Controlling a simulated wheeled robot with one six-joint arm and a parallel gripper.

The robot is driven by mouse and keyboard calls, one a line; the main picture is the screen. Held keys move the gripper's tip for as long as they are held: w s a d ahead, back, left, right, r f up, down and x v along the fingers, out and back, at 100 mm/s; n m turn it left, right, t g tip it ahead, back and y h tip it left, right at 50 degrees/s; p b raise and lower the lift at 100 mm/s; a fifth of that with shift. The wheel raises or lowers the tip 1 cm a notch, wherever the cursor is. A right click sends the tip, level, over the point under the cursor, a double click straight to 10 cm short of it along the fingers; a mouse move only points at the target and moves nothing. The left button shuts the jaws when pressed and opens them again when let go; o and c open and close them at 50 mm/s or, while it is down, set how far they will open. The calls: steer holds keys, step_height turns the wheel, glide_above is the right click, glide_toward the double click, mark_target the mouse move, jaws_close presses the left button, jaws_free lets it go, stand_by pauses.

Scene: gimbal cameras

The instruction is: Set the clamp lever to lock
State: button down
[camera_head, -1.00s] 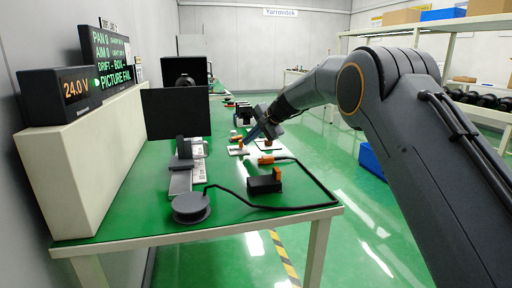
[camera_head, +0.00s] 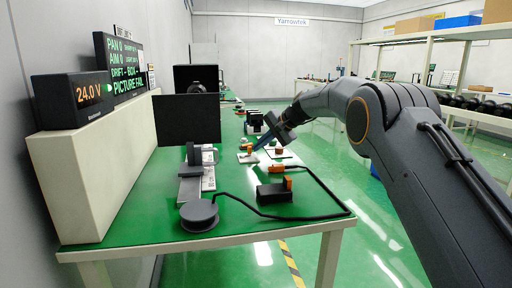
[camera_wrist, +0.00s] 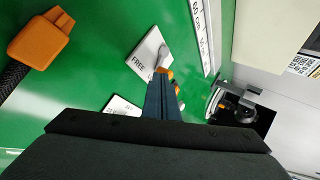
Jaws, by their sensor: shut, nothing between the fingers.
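A white plate (camera_wrist: 146,50) lettered "FREE" lies on the green bench, with a small grey part on it. A small orange piece (camera_wrist: 166,73), apparently the clamp lever's end, shows beside the plate, just beyond my fingertips. The rest of the lever is hidden behind my gripper (camera_wrist: 160,82), as is the plate's other lettering. My gripper is shut and empty, its blue fingers pointing at the plate's near edge; I cannot tell whether they touch the orange piece. In the head view the plate (camera_head: 246,158) lies under my gripper (camera_head: 253,150).
An orange plug (camera_wrist: 42,40) on a black cable lies left in the wrist view. In the head view, a black box with an orange tab (camera_head: 274,193), a grey disc (camera_head: 199,215) and a dark screen (camera_head: 187,120) stand nearer on the bench. A second white card (camera_wrist: 122,106) is partly covered.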

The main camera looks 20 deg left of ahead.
steer(key=shift+s+a, duration=0.3)
steer(key=shift+s, duration=0.2)
steer(key=d, duration=0.3)
steer(key=d+p, duration=0.1)
steer(key=shift+d+r, duration=0.35)
steer(key=shift+d, duration=0.05)
steer(key=w+v, duration=0.2)
steer(key=v, duration=0.6)
steer(key=shift+s+d+r, duration=0.3)
steer(key=shift+d+r, duration=0.1)
steer(key=shift+d, duration=0.1)
